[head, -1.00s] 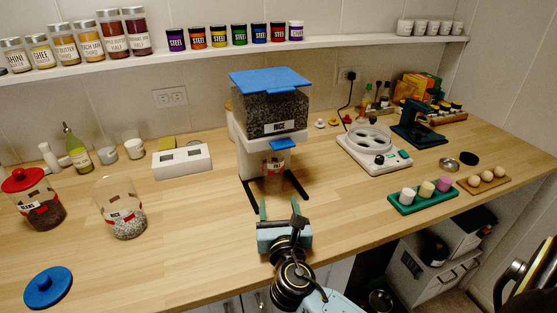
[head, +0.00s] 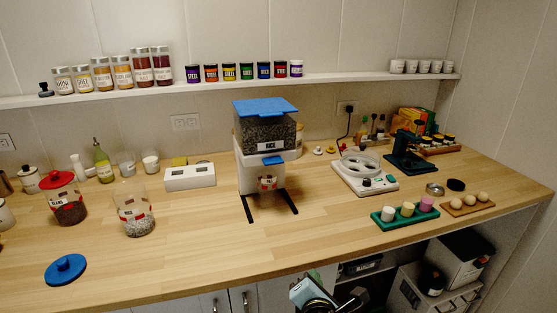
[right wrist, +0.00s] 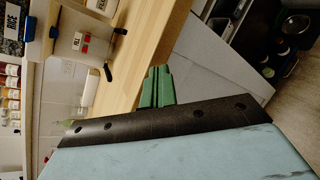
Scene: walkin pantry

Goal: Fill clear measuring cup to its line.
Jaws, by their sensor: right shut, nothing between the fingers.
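The dispenser (head: 265,140) stands mid-counter, with a blue lid, a clear hopper of dark-speckled grains labelled RICE, and a white body. A small clear cup (head: 267,183) with a red-and-white label sits under its blue spout piece (head: 272,161). I take it for the measuring cup; its fill level is too small to read. The cup also shows in the right wrist view (right wrist: 82,42), at upper left. My right gripper (head: 308,291) is low at the counter's front edge, away from the cup. Its green fingers (right wrist: 155,88) are together and empty. My left gripper is out of view.
An open jar of pale grains (head: 136,222) and a red-lidded jar (head: 68,205) stand left, near a loose blue lid (head: 66,269). A white scale-like appliance (head: 365,175) and a green tray (head: 405,213) stand right. The front middle counter is clear.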

